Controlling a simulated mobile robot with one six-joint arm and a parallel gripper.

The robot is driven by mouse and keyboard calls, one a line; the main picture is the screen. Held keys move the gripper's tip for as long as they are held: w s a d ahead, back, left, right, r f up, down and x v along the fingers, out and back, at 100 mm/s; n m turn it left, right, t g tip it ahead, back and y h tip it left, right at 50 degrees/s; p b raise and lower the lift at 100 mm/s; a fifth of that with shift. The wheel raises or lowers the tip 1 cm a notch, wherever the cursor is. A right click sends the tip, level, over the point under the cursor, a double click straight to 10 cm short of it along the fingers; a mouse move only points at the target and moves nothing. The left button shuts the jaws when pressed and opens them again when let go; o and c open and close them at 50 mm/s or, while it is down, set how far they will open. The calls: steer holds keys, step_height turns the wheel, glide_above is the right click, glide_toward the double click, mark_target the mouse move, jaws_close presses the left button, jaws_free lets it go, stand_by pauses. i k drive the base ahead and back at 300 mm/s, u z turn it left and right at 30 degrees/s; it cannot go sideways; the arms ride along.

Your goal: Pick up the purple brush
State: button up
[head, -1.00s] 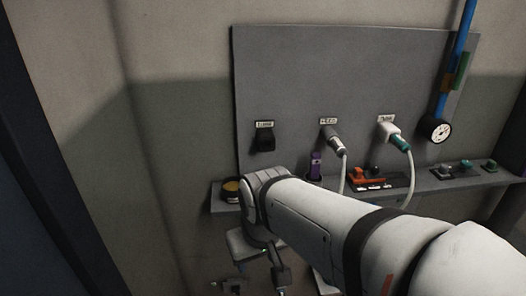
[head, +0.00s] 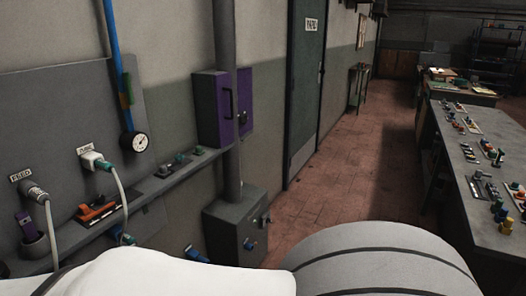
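A narrow purple object (head: 26,223), which looks like the brush, stands slightly tilted in a small dark cup (head: 35,246) at the far left of the head view. The cup is on the shelf below the FEED plug. The lower part of the purple object is hidden in the cup. My arm's pale links fill the bottom of the view. My gripper is out of the frame, so its fingers and anything in them cannot be seen.
A wall shelf (head: 152,190) holds an orange-and-dark block (head: 98,209) and several small knobs. Cables hang from two plugs. A purple-sided wall box (head: 222,106) and grey floor box (head: 236,226) stand beyond. A long workbench (head: 455,165) is right; red floor (head: 345,180) between is clear.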

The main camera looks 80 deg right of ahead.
mark_target(22, 218)
steer(key=u, duration=0.4)
steer(key=k, duration=0.1)
steer(key=z, duration=1.1)
steer(key=i, duration=0.5)
steer(key=z, duration=2.7)
steer(key=k, duration=0.2)
steer(key=z, duration=1)
